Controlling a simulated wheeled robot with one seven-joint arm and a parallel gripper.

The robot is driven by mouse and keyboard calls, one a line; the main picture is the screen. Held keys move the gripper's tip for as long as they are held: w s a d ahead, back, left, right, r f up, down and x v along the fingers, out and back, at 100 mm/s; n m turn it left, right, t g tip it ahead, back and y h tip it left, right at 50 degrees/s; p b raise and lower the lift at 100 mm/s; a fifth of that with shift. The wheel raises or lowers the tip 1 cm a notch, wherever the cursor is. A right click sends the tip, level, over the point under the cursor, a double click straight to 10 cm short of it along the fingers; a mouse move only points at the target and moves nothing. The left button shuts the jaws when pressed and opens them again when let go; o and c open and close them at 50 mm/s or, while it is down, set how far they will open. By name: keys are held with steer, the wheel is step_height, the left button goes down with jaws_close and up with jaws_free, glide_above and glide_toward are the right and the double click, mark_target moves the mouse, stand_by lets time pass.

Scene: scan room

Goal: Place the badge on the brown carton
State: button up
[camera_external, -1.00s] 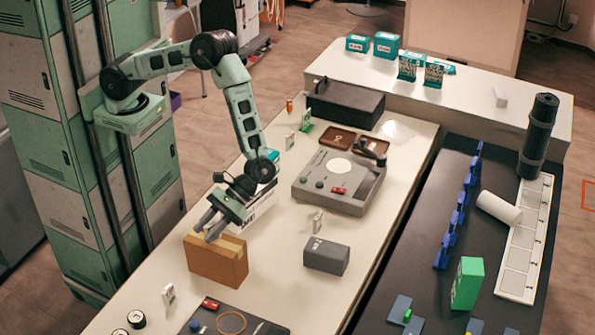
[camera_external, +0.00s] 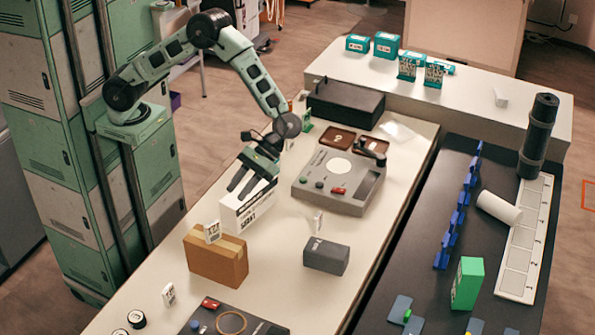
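The brown carton (camera_external: 218,265) stands on the near left part of the long cream table, with a tape strip across its top. A small white badge (camera_external: 212,231) with dark markings stands on the carton's top, near the back edge. My gripper (camera_external: 239,189) is behind and above the carton, clear of the badge. Its two dark fingers are apart with nothing seen between them. It hangs over a white box (camera_external: 240,215) with dark print, partly hiding it.
Similar small white badges stand on the table, one in front of the carton (camera_external: 168,294) and one near a grey box (camera_external: 326,257). A grey device (camera_external: 337,184) and a black case (camera_external: 345,104) stand farther back. The table right of the carton is partly clear.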

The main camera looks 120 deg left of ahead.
steer(key=s+a+r+m+t+y, duration=0.1)
steer(key=s+a+y, duration=0.1)
steer(key=s+a, duration=0.35)
steer(key=s+a+r+t+y, duration=0.1)
steer(key=s+a+r+y, duration=0.15)
steer(key=a, duration=0.65)
steer(key=s+a+m+t+y, duration=0.1)
steer(key=s+a+y, duration=0.1)
steer(key=s+a, duration=0.4)
steer(key=s+a+r+m+y, duration=0.1)
steer(key=s+a+y, duration=0.1)
steer(key=s+a, duration=0.3)
steer(key=s+a+r+m+t+y, duration=0.1)
steer(key=s+a, duration=0.5)
steer(key=s, duration=0.7)
steer(key=shift+r+m+y, duration=0.55)
steer(key=shift+m, duration=0.05)
